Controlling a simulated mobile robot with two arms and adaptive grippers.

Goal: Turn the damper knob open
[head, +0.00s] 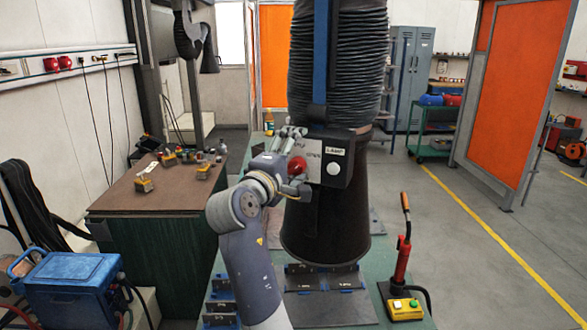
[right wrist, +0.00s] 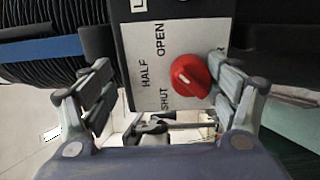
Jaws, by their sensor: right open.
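The red damper knob (head: 297,166) sits on a pale plate (head: 306,149) on the front of the dark fume hood (head: 326,220). In the right wrist view the knob (right wrist: 190,76) has a small white mark on its face; the plate reads SHUT, HALF and OPEN, and I cannot tell exactly which word the mark points to. My right gripper (head: 291,154) is open at the plate. In the right wrist view its fingers (right wrist: 160,78) stand on either side, the knob much closer to the right finger; contact is unclear. My left gripper is not in view.
A lamp button (head: 333,168) is right of the plate. The ribbed duct (head: 340,60) rises above the hood. Below are a green table with dark plates (head: 330,305), a red torch (head: 402,262) and a yellow button box (head: 405,308). A brown bench (head: 150,198) stands left.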

